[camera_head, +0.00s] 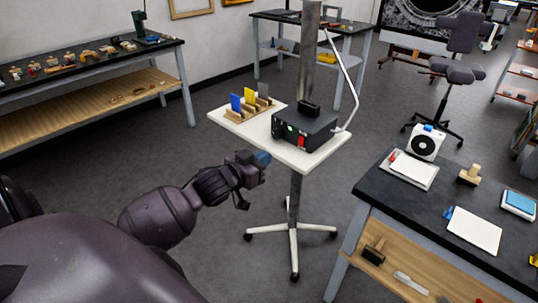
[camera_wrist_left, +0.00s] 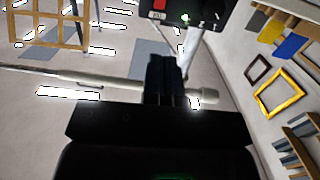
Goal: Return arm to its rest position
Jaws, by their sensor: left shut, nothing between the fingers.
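My left arm (camera_head: 160,215) comes in from the lower left in the head view and reaches out toward the small white stand table (camera_head: 325,158). My left gripper (camera_head: 264,159) is at its end, in front of the stand's near edge; whether it touches cannot be told. In the left wrist view its dark fingers (camera_wrist_left: 166,78) are together with nothing between them. A black box with a red part (camera_wrist_left: 175,8) shows beyond them at the top. My right gripper is not in view.
The stand holds a black device (camera_head: 303,128) and a rack of coloured cards (camera_head: 248,104), with a metal post behind. A dark workbench (camera_head: 400,205) with a white fan unit (camera_head: 425,143) is at right. A long bench (camera_head: 100,70) is at left. Grey floor (camera_head: 215,245) between is clear.

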